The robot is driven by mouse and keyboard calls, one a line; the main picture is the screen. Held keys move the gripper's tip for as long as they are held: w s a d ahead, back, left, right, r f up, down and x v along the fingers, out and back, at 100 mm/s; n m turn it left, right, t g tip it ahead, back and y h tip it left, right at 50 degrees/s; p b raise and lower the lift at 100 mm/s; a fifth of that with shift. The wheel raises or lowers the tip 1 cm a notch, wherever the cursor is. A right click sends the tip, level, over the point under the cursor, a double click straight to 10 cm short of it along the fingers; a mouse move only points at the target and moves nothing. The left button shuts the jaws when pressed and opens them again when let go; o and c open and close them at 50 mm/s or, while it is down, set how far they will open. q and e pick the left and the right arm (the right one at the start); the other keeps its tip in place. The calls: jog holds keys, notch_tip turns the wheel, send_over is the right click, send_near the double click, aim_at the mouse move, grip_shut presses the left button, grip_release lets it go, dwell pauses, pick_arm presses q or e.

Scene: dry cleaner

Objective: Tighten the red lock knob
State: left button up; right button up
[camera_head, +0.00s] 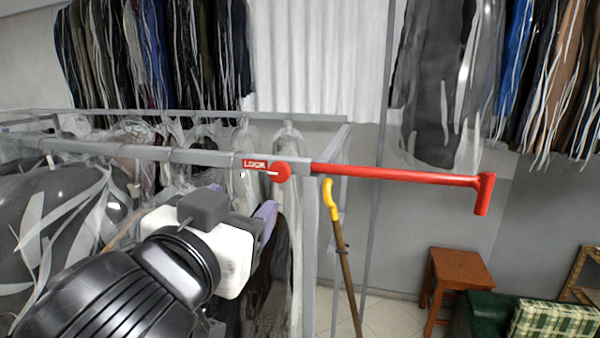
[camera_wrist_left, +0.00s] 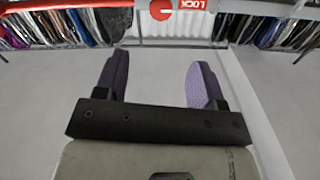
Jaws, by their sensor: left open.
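The red lock knob (camera_head: 283,172) is round with a white line on its face. It sits on the grey rail (camera_head: 160,153), just right of a red LOCK label (camera_head: 255,164). In the left wrist view the knob (camera_wrist_left: 160,9) shows at the top edge, partly cut off, with the label (camera_wrist_left: 193,4) upside down beside it. My left gripper (camera_head: 246,198) is below and left of the knob in the head view. Its purple fingers (camera_wrist_left: 155,78) are apart with nothing between them, and the knob lies beyond the gap. My right gripper is not in view.
A red bar (camera_head: 400,174) with a cross handle (camera_head: 484,194) sticks out right from the rail. A stick with a yellow handle (camera_head: 331,198) stands below it. Bagged clothes (camera_head: 60,215) hang behind my left arm. A wooden stool (camera_head: 458,275) stands on the floor at right.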

aim_at(277, 171)
pick_arm(q)
jog(key=w+d+p, duration=0.1)
jog(key=w+p, duration=0.1)
jog(key=w, duration=0.1)
jog(key=w+d+n+p, duration=0.1)
jog(key=w, duration=0.3)
jog(key=w+d+n+p, duration=0.1)
jog(key=w+p, duration=0.1)
jog(key=w, duration=0.2)
jog(key=shift+w+d+r+p, duration=0.1)
jog(key=shift+d+p, duration=0.25)
jog(key=shift+p+x, duration=0.3)
jog(key=shift+x, duration=0.6)
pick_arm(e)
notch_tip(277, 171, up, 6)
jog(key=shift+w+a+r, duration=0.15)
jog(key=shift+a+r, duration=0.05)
pick_arm(q)
jog(key=shift+c, duration=0.4)
jog(key=c, duration=0.8)
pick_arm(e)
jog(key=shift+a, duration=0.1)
